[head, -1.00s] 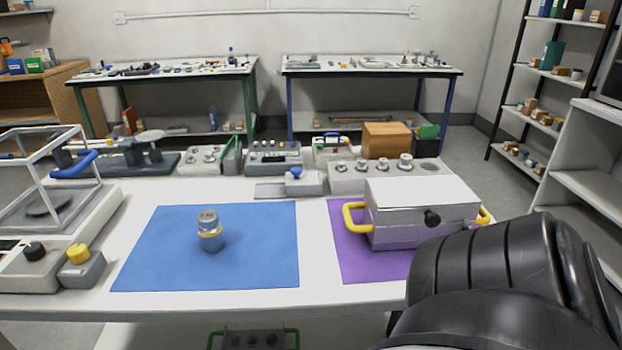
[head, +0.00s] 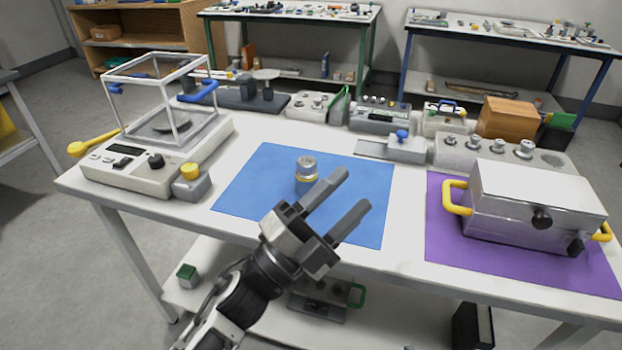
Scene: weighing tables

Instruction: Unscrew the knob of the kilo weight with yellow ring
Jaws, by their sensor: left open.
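The kilo weight with the yellow ring (head: 306,172) stands upright on the blue mat (head: 360,188). It is a grey metal cylinder with a knob on top and a yellow band below the knob. My left gripper (head: 347,196) is open and empty. The gripper appears above the mat's front part, apart from the weight's knob. My right gripper is not in view.
A balance with a glass-frame case (head: 130,178) and a small grey block with a yellow knob (head: 190,182) stand left of the mat. A metal box with yellow handles (head: 520,190) sits on the purple mat (head: 465,248) at right. Weight blocks (head: 470,152) line the back.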

